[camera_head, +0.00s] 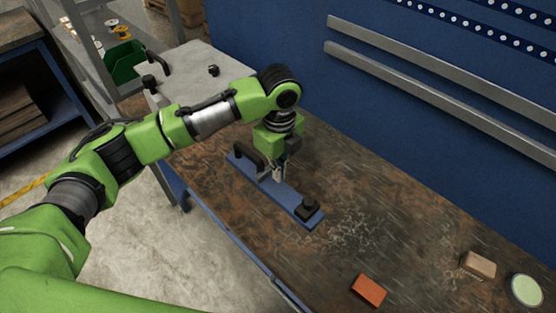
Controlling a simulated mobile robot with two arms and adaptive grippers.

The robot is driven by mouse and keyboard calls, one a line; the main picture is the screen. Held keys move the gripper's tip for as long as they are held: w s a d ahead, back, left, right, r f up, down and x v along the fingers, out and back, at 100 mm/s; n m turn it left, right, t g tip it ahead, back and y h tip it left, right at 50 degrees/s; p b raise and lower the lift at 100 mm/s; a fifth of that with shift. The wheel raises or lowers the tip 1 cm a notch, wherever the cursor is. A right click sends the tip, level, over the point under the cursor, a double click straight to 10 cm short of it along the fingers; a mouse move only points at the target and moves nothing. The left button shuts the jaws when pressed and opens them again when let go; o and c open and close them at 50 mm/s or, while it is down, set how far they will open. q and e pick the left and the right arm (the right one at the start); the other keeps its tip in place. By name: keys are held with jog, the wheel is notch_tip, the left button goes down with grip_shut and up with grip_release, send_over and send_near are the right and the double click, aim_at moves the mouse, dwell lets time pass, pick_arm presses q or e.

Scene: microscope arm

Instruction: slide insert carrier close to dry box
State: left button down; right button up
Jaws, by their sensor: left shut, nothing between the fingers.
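A long blue plate (297,200) lies on the worn brown bench, running diagonally from back left to front right. It has a black arched handle (246,152) near its back-left end and a black knob-like block (307,207) at its front-right end; it looks like the insert carrier. My left gripper (277,176) points down over the middle of the plate, between handle and block. Its fingers are shut and empty; I cannot tell whether they touch the plate. A grey flat-topped box-like unit (190,62) at the back left may be the dry box. My right gripper is out of view.
An orange block (369,291), a tan block (479,264) and a round pale-green-topped item (524,289) lie at the front right. A blue wall (400,90) with grey rails borders the back. A green bin (125,62) stands on a shelf at the back left.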

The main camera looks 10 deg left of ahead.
aim_at(241, 160)
pick_arm(q)
notch_tip(241, 160, down, 6)
jog(key=shift+r+p, duration=0.15)
jog(key=shift+p, duration=0.45)
jog(key=w+a+p, duration=0.1)
jog(key=w+a, duration=0.1)
jog(key=shift+w+a, duration=0.1)
jog(key=shift+a, duration=0.3)
jog(key=shift+w+a, duration=0.15)
jog(key=shift+a, duration=0.15)
jog(key=shift+w, duration=0.1)
jog(key=w+a, duration=0.2)
jog(key=a, duration=0.1)
jog(key=w+a+b, duration=0.1)
jog(key=w+a, duration=0.1)
jog(key=a, duration=0.1)
jog(key=w+a, duration=0.2)
jog(key=a, duration=0.1)
jog(key=shift+w+a, duration=0.2)
jog(key=shift+w, duration=0.2)
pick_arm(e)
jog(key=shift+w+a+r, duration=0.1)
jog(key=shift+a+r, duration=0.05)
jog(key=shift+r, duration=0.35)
